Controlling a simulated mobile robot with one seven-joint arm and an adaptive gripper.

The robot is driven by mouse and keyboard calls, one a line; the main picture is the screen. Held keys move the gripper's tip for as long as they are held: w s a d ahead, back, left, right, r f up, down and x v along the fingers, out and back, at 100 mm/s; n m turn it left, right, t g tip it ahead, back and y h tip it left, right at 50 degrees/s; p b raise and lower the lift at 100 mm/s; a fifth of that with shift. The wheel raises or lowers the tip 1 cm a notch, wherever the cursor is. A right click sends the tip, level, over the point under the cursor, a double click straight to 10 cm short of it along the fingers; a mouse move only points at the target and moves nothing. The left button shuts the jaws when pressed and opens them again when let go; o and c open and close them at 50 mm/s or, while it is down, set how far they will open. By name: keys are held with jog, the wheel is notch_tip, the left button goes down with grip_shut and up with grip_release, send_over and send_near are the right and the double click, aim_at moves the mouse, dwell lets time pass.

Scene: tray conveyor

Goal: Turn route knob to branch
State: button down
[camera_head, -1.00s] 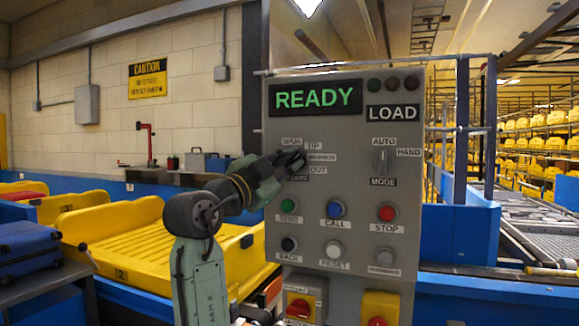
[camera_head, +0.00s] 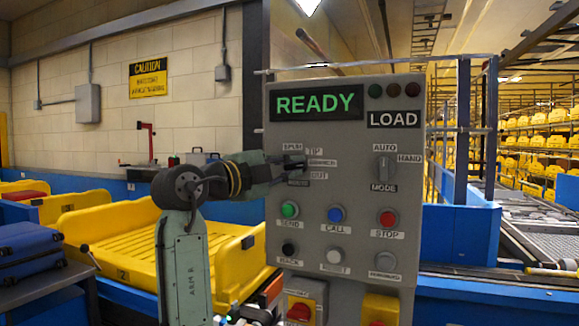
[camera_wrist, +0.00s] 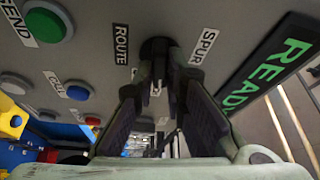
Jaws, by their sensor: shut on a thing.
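The grey control panel (camera_head: 350,225) faces me with a lit READY display (camera_head: 316,103). My gripper (camera_head: 297,167) is at the route knob in the panel's upper left, and it covers the knob in the head view. In the wrist view the dark route knob (camera_wrist: 157,47) shows between the ROUTE label (camera_wrist: 121,44) and the SPUR label (camera_wrist: 203,47). My gripper (camera_wrist: 161,72) is shut on the knob there, its fingers reaching up to it. The knob's pointing direction is hidden. Labels to the right of the knob include TIP and OUT; the middle one is too small to read surely.
A mode knob (camera_head: 384,168) sits to the right on the panel. Several push buttons, such as the green SEND button (camera_head: 289,209), lie below. Yellow trays (camera_head: 130,245) stand at left, with a blue suitcase (camera_head: 30,245) beside them.

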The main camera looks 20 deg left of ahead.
dwell(0.4)
jog(key=c, duration=1.6)
grip_release()
jog(key=shift+c, duration=0.2)
jog(key=v, duration=1.2)
